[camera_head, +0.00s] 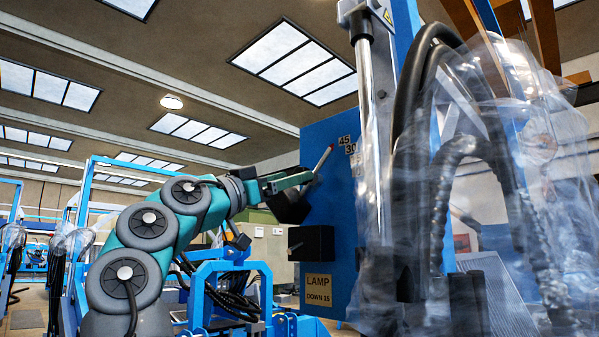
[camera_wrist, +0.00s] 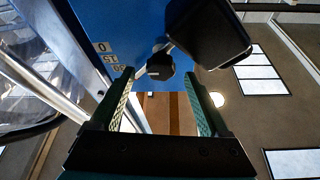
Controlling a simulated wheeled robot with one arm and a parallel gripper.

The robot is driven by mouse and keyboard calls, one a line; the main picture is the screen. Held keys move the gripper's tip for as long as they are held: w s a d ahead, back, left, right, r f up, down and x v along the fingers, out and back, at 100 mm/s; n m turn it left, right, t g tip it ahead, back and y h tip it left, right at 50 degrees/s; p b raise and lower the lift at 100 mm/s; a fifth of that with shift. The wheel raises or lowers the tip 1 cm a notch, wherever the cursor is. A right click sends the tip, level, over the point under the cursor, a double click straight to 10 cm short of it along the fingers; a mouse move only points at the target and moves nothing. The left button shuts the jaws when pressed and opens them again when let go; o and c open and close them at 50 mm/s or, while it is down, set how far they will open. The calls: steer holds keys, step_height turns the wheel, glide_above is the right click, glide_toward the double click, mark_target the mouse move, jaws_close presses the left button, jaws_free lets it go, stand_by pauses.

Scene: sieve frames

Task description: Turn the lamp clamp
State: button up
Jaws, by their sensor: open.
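In the wrist view a round black knob (camera_wrist: 160,65), which looks like the lamp clamp, sits on the blue panel (camera_wrist: 120,35) with a short pale rod beside it. A black box-shaped part (camera_wrist: 210,32), perhaps the lamp head, is just right of it. My gripper (camera_wrist: 158,74) is open, its two fingers on either side of the knob's lower edge; I cannot tell whether they touch it. In the head view my gripper (camera_head: 308,180) is at the panel's left edge, near a pale lever with a red tip (camera_head: 323,158). The knob is not clearly visible there.
Hoses under clear plastic sheeting (camera_head: 480,180) fill the right. Blue frames (camera_head: 230,290) stand lower left.

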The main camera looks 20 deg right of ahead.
steer(key=shift+p+x, duration=0.45)
steer(key=shift+x, duration=1.2)
jaws_close()
